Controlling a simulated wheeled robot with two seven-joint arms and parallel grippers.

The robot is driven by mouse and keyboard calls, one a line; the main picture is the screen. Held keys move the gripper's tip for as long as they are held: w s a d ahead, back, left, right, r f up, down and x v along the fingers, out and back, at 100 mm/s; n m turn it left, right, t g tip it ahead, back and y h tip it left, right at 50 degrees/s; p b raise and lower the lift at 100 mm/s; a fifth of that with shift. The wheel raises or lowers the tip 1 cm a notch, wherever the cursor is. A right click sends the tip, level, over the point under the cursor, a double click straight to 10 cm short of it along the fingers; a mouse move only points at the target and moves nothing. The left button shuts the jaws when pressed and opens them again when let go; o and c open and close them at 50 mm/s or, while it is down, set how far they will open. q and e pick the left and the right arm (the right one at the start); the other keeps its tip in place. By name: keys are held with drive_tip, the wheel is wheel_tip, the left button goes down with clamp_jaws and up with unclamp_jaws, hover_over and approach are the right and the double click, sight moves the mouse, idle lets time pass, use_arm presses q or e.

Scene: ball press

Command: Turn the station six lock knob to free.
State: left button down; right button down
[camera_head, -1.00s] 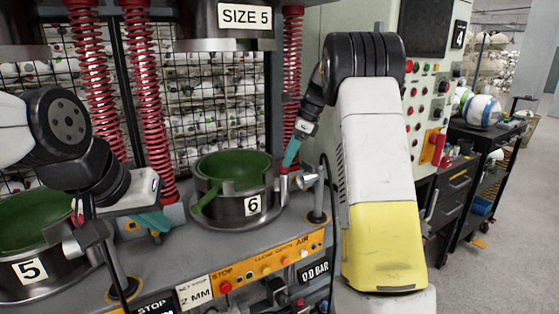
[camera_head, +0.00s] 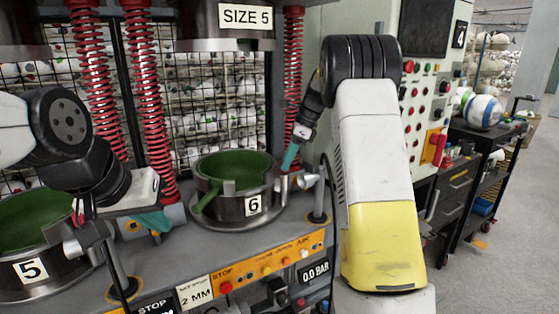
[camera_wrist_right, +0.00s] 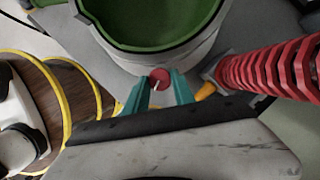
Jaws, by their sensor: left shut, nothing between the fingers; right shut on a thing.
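Station six is the round metal mould (camera_head: 233,205) with a green inside and a "6" label, in the middle of the head view. My right gripper (camera_head: 288,168) reaches down at its right rear side. In the right wrist view its teal fingers (camera_wrist_right: 160,77) stand on both sides of a small round red knob (camera_wrist_right: 159,74) with a white line, just beside the mould's wall. The gripper is shut on this knob. My left gripper (camera_head: 153,222) is shut and empty, between stations five and six.
Station five's mould (camera_head: 30,270) is at the left. A silver cylinder (camera_head: 306,181) sticks out right of station six. Red springs (camera_head: 150,95) rise behind. An orange button strip (camera_head: 270,265) and a "0.0 BAR" display (camera_head: 314,271) run along the front.

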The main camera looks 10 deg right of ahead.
drive_tip(key=n, duration=0.1)
drive_tip(key=n+g, duration=0.1)
drive_tip(key=n, duration=0.1)
drive_tip(key=shift+w+n, duration=0.25)
drive_tip(key=shift+n, duration=0.05)
drive_tip(key=n+g, duration=0.1)
drive_tip(key=n, duration=0.1)
drive_tip(key=n+g, duration=0.1)
drive_tip(key=n, duration=0.1)
drive_tip(key=shift+w+n+h, duration=0.1)
drive_tip(key=shift+n+h, duration=0.2)
drive_tip(key=shift+n, duration=0.4)
drive_tip(key=c, duration=1.1)
unclamp_jaws()
drive_tip(key=shift+o, duration=0.2)
